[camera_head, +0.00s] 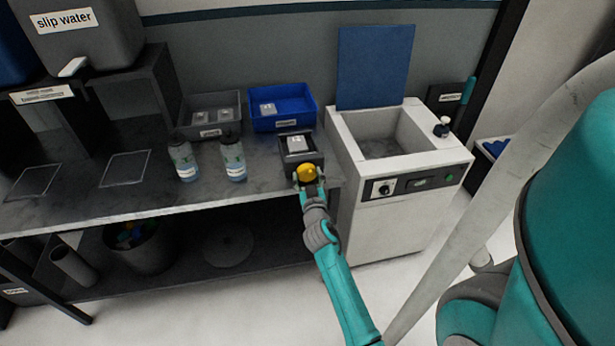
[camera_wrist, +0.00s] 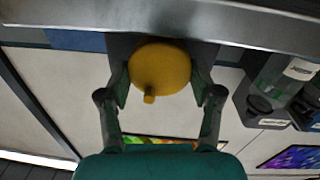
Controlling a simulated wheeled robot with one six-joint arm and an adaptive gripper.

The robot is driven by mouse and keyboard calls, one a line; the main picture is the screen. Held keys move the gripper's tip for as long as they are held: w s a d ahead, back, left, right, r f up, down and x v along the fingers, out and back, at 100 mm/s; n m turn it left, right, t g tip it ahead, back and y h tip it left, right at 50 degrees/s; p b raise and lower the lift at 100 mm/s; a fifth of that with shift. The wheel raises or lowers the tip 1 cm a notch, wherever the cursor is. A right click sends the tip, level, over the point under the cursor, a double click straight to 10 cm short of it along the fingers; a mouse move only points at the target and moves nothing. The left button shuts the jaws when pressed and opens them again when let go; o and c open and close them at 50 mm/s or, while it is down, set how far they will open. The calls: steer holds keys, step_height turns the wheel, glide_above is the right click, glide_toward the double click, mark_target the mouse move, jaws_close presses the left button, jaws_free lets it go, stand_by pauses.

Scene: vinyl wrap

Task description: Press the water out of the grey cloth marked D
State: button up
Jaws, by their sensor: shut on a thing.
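A yellow round knob (camera_head: 306,173) sits at the front of a small dark box (camera_head: 288,160) on the right end of the bench. My gripper (camera_head: 309,182) is at this knob. In the wrist view the knob (camera_wrist: 160,70) is between the two fingers of my gripper (camera_wrist: 160,82), which is shut on it. A small light grey square (camera_head: 296,144) shows in the top of the dark box; its marking is too small to read, so I cannot tell whether it is the cloth marked D.
A grey bin (camera_head: 238,98) and a blue bin (camera_head: 312,99), both holding pale squares, stand behind. Two bottles (camera_head: 184,160) (camera_head: 233,160) stand left of the box. A white machine (camera_head: 390,225) with an open basin is close on the right. The bench (camera_head: 90,212) is clear at front left.

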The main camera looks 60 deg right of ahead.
steer(key=shift+n, duration=1.7)
steer(key=o, duration=1.1)
steer(key=shift+o, duration=0.2)
steer(key=v, duration=1.2)
steer(key=shift+f, duration=0.15)
